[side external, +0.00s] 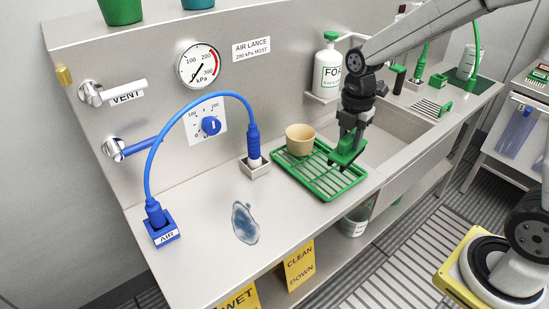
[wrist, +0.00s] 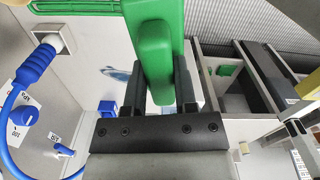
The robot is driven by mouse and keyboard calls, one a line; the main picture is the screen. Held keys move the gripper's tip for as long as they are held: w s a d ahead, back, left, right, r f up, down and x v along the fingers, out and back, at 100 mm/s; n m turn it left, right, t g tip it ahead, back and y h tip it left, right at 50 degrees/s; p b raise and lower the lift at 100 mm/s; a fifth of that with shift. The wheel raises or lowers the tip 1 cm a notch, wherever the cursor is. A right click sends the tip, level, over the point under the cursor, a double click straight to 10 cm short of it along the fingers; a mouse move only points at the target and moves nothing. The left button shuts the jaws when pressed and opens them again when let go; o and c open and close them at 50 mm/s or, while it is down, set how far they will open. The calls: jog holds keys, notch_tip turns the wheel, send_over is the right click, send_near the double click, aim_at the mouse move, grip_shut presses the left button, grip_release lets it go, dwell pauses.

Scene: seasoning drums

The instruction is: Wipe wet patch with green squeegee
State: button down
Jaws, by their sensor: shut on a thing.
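The green squeegee (side external: 346,155) is in my gripper (side external: 351,138), over the back right part of the green drying rack. I cannot tell whether it touches the rack. In the wrist view the squeegee's green grip (wrist: 153,62) sits between the two dark fingers of my gripper (wrist: 162,92), which are shut on it; its far end runs out of the top of the view. The wet patch (side external: 244,222) is a bluish, irregular smear on the grey counter, left of the rack and apart from the squeegee. Part of it also shows in the wrist view (wrist: 114,73), left of the grip.
A tan cup (side external: 299,139) stands on the green rack (side external: 318,180). A blue hose (side external: 196,101) arches between the AIR socket (side external: 163,233) and a grey holder (side external: 255,171), behind the patch. A sink (side external: 383,137) lies to the right. The counter around the patch is clear.

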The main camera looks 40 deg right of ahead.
jog(key=w+a+f+n, duration=0.3)
jog(key=w+a, duration=0.5)
jog(key=a, duration=0.4)
jog(key=w+a+f+n, duration=0.3)
jog(key=w+a, duration=0.6)
jog(key=a, duration=0.3)
jog(key=shift+w+f+n, duration=0.25)
jog(key=shift+f+n, duration=0.15)
jog(key=shift+f, duration=0.4)
jog(key=shift+f, duration=0.1)
